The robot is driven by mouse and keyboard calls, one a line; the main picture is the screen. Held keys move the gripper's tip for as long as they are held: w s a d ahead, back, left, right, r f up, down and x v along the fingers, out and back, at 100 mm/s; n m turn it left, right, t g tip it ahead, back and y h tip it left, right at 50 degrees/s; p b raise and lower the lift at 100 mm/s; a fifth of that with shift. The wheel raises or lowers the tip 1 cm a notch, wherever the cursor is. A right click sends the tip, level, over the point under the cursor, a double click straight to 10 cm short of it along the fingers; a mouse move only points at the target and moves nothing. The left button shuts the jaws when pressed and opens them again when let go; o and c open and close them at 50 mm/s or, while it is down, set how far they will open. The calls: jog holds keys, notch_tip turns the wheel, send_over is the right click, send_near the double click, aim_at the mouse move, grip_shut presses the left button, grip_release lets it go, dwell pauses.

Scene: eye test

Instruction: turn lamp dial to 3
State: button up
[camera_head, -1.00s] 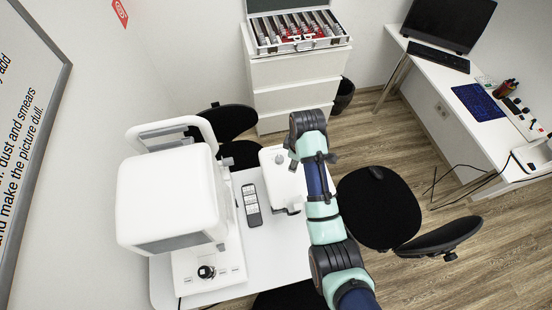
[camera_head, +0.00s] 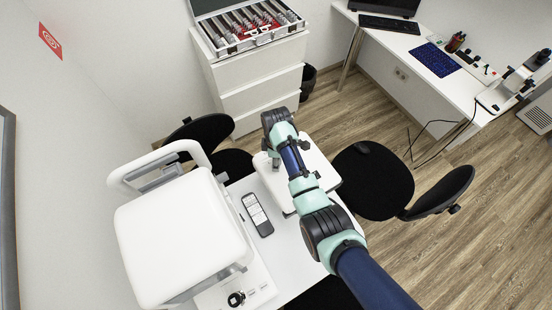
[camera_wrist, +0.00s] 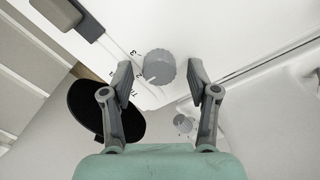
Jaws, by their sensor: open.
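In the wrist view a round grey dial (camera_wrist: 159,68) sits on a white housing with small dark marks beside its left side. Which mark the dial points to is not clear. My gripper (camera_wrist: 161,78) is open, with one finger to the left of the dial and one to the right. The dial shows between the fingertips, and I see no clear contact. In the head view the white device (camera_head: 322,165) stands on the table under my arm, which hides part of it. My fingers cannot be made out clearly there.
A smaller grey knob (camera_wrist: 183,124) shows below the dial in the wrist view. In the head view a dark remote (camera_head: 257,214) lies on the white table, beside a large white machine (camera_head: 180,235). Black chairs (camera_head: 372,185) stand near the table. A drawer cabinet (camera_head: 255,85) is behind.

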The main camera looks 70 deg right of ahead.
grip_shut()
dwell(0.3)
jog(key=shift+r+m+p, duration=0.1)
jog(key=shift+m+p, duration=0.6)
jog(key=shift+m, duration=0.4)
jog(key=m+p, duration=0.1)
jog(key=m, duration=0.2)
jog(key=shift+d+m, duration=0.1)
jog(key=shift+m, duration=0.2)
jog(key=m+p, duration=0.1)
jog(key=m, duration=0.4)
jog(key=shift+m+p, duration=0.3)
jog(key=shift+p, duration=0.1)
grip_release()
